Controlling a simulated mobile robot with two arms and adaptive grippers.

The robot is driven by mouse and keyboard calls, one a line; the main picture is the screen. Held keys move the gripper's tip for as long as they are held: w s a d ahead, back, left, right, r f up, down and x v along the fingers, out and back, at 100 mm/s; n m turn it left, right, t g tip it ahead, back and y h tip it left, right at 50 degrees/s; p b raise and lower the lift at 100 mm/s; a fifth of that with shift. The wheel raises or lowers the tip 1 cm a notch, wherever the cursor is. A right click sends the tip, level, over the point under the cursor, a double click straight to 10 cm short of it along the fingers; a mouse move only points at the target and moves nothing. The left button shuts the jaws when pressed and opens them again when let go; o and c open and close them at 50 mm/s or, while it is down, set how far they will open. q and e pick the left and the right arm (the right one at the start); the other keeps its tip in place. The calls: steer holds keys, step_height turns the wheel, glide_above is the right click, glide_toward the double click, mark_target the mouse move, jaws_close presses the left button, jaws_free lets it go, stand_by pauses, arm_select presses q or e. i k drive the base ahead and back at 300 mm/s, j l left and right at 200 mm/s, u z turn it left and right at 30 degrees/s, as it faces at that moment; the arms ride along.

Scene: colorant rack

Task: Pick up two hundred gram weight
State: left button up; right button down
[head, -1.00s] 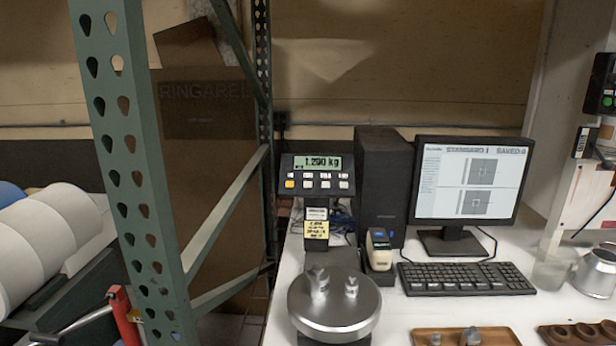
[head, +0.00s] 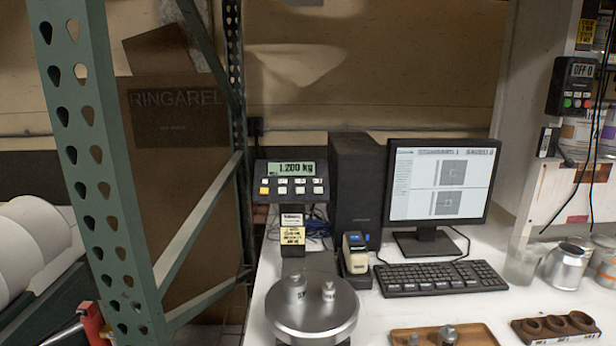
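Two metal weights stand upright on the round steel pan (head: 325,318) of a scale: a larger one (head: 296,288) on the left and a smaller one (head: 328,292) on the right. The scale display (head: 292,168) reads 1.200 kg, which fits the smaller one being the two hundred gram weight; I cannot read its marking. More small weights (head: 448,334) stand in a wooden tray (head: 480,338) at the bottom edge, partly cut off. Neither of my grippers shows in the head view.
A keyboard (head: 440,278) and monitor (head: 443,187) stand behind the tray. A label printer (head: 355,253) is behind the pan. A brown block with round holes (head: 553,328), a glass beaker (head: 521,262) and a metal can (head: 566,267) are at right. A green rack post (head: 95,160) stands at left.

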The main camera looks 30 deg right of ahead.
mark_target(329, 290)
steer(key=z, duration=2.4)
steer(key=u, duration=1.25)
steer(key=l+z, duration=0.35)
steer(key=l, duration=0.65)
steer(key=i, duration=0.05)
